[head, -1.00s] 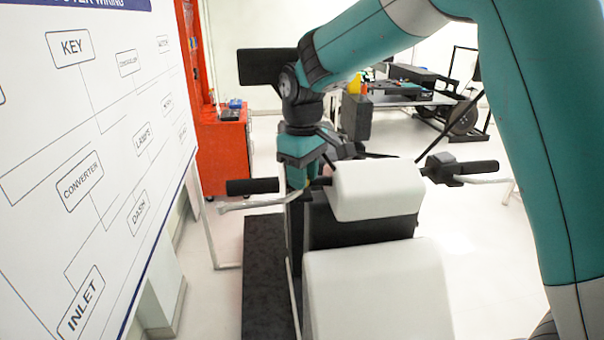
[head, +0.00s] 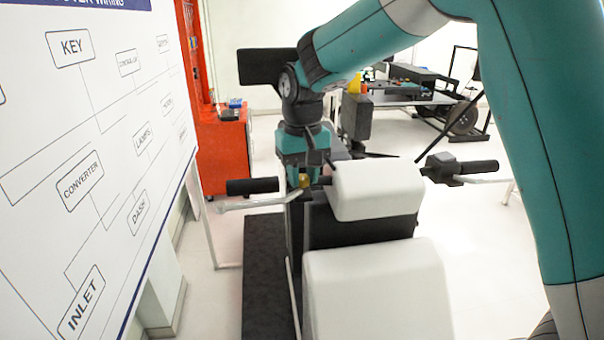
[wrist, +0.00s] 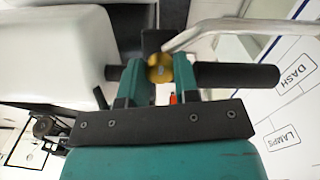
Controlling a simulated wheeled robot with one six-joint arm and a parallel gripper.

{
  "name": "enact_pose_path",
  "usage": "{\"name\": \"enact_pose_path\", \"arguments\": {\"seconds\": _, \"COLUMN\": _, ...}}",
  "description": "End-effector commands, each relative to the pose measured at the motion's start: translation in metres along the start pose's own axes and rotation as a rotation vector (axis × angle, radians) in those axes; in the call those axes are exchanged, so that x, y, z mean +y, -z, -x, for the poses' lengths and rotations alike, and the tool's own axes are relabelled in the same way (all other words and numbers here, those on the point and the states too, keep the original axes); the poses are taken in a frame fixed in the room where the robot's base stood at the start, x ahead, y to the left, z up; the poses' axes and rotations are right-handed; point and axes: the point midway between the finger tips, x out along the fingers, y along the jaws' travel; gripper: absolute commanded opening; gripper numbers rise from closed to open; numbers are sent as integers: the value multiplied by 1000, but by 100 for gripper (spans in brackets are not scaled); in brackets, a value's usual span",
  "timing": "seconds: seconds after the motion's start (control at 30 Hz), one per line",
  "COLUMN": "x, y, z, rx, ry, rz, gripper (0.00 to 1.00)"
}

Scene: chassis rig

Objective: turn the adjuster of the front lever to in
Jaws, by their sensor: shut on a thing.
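The brass adjuster (wrist: 160,68) sits at the root of the silver front lever (wrist: 228,26) in the wrist view, beside the black handlebar grip (wrist: 235,75). My gripper (wrist: 159,75) has its two teal fingers on either side of the adjuster and is shut on it. The adjuster also shows as a small gold spot in the head view (head: 304,181), just under my gripper (head: 304,174). The lever there (head: 250,203) runs left below the black grip (head: 252,186). Any in or out marking on the adjuster is too small to read.
A white body cover (head: 375,190) stands just right of my gripper, with a white seat (head: 378,290) nearer. The right handlebar grip (head: 478,167) is farther off. A wiring board (head: 90,150) fills the left side. A red cabinet (head: 222,155) stands behind.

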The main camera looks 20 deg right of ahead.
Motion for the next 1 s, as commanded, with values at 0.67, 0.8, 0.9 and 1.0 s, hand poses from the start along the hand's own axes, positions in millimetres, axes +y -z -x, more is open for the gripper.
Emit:
{"name": "enact_pose_path", "arguments": {"seconds": 0.67, "x": 0, "y": 2, "z": 2, "rx": 6, "ry": 2, "rz": -442, "gripper": 5}}
{"name": "enact_pose_path", "arguments": {"seconds": 0.8, "x": 0, "y": 2, "z": 2, "rx": 7, "ry": 2, "rz": -470, "gripper": 5}}
{"name": "enact_pose_path", "arguments": {"seconds": 0.9, "x": 0, "y": 2, "z": 2, "rx": 7, "ry": 3, "rz": -480, "gripper": 5}}
{"name": "enact_pose_path", "arguments": {"seconds": 1.0, "x": 0, "y": 2, "z": 2, "rx": 7, "ry": 3, "rz": -484, "gripper": 5}}
